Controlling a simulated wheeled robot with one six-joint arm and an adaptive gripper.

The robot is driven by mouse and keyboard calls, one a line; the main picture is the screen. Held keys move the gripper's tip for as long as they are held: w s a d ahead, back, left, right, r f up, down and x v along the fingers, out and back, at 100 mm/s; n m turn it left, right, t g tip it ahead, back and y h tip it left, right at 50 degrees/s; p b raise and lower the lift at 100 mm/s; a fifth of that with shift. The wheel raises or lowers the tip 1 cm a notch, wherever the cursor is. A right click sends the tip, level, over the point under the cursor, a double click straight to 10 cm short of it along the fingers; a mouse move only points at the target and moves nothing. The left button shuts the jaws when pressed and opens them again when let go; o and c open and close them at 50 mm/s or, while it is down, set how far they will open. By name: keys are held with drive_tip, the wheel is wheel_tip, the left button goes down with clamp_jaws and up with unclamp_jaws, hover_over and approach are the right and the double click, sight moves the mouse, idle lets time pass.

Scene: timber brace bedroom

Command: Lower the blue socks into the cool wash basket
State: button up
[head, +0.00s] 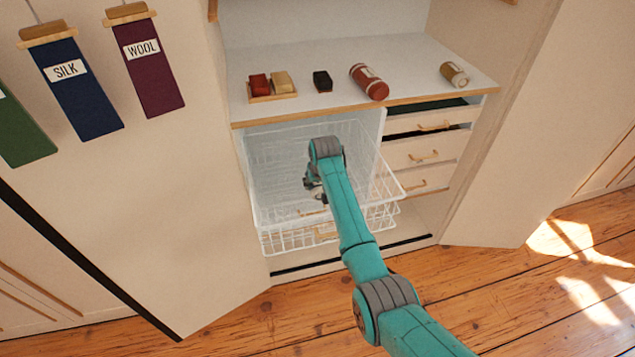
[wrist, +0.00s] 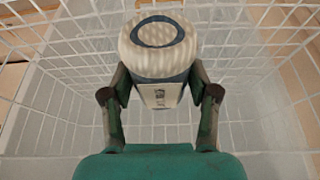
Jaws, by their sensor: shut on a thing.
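My gripper (head: 314,184) points down inside the upper white wire basket (head: 282,242), which is pulled out under the shelf. In the wrist view, my gripper (wrist: 160,105) is shut on a pale, ribbed roll with a blue ring and blue band, the blue socks (wrist: 158,62). One finger presses each side of the roll. Wire walls of the basket (wrist: 52,62) surround it, and it is held apart from them. In the head view my arm mostly hides the socks. I cannot read any wash label on the basket.
Above is a white shelf (head: 405,58) with a red roll (head: 368,82), a small jar (head: 454,74), a dark block (head: 322,81) and a small tray (head: 274,97). Drawers (head: 408,152) stand right of the basket. Silk (head: 78,88) and wool (head: 148,66) cloths hang at left.

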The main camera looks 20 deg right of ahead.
drive_tip(key=shift+f, duration=1.35)
idle(0.9)
drive_tip(key=o, duration=1.2)
drive_tip(key=shift+o, duration=0.2)
drive_tip(key=shift+r, duration=0.1)
drive_tip(key=v, duration=1.1)
drive_tip(key=shift+s+r, duration=0.15)
drive_tip(key=shift+r, duration=0.25)
